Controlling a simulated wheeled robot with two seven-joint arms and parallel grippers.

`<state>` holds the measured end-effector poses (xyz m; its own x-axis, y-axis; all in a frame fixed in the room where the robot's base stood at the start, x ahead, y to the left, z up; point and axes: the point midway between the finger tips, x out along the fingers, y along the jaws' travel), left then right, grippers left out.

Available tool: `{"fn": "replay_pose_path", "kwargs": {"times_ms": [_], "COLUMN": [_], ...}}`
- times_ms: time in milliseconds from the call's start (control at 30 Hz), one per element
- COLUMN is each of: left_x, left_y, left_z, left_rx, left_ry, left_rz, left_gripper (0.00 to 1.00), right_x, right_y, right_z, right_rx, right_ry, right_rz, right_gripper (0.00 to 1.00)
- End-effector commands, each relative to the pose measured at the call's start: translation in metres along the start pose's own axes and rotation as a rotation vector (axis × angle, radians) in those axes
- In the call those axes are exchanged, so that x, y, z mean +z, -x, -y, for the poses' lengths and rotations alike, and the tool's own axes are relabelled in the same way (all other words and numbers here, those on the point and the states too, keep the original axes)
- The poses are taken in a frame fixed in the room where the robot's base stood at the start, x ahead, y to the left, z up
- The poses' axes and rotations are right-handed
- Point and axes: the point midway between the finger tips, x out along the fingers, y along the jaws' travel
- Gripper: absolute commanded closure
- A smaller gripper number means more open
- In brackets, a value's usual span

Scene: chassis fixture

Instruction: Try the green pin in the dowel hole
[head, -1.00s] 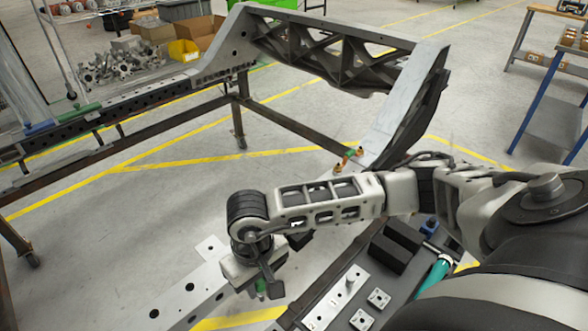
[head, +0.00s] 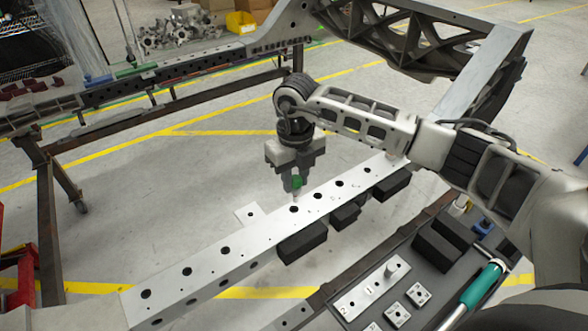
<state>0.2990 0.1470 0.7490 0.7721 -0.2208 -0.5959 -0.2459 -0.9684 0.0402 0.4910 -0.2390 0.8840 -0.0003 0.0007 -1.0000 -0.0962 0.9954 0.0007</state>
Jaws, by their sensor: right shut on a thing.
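My right gripper (head: 294,184) points down over the light grey rail (head: 212,262) in the middle of the head view. It is shut on the green pin (head: 297,182). The pin's green part shows between the fingers, with a paler tip below. The tip appears just above or at a dark round hole (head: 294,209) in the rail's top face; I cannot tell whether it touches the rail. Several similar holes run along the rail, and I cannot tell which one is the dowel hole. My left gripper is not in view.
A dark tray (head: 408,284) at lower right holds a light plate (head: 366,292) with a peg, small square plates and a teal-handled tool (head: 481,285). Black blocks (head: 302,243) sit along the rail's near side. A large dark truss frame (head: 430,42) stands behind my right arm.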

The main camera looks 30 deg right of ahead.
Motion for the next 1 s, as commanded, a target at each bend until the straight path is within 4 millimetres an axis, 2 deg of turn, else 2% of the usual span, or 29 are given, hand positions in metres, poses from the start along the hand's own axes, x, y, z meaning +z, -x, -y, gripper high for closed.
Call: {"fn": "replay_pose_path", "kwargs": {"times_ms": [33, 133, 200, 333, 567, 1000], "left_x": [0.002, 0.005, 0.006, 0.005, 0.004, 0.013], "left_y": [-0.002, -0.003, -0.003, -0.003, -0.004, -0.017], "left_z": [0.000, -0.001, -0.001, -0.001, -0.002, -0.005], "left_rx": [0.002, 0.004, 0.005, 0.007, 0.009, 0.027], "left_ry": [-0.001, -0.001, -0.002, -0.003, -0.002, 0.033], "left_rz": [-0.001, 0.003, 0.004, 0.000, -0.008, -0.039], "left_gripper": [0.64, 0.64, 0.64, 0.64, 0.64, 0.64], "right_x": [0.006, 0.013, 0.017, 0.021, 0.022, 0.022], "right_y": [0.001, 0.006, 0.009, 0.012, 0.008, -0.031], "right_z": [0.002, 0.006, 0.008, 0.010, 0.011, 0.011], "right_rx": [0.001, 0.001, 0.000, 0.000, 0.000, -0.001], "right_ry": [-0.138, -0.394, -0.531, -0.690, -0.747, -0.743], "right_rz": [0.003, 0.001, 0.002, 0.001, 0.000, 0.001], "right_gripper": [1.00, 1.00, 1.00, 1.00, 1.00, 1.00]}}
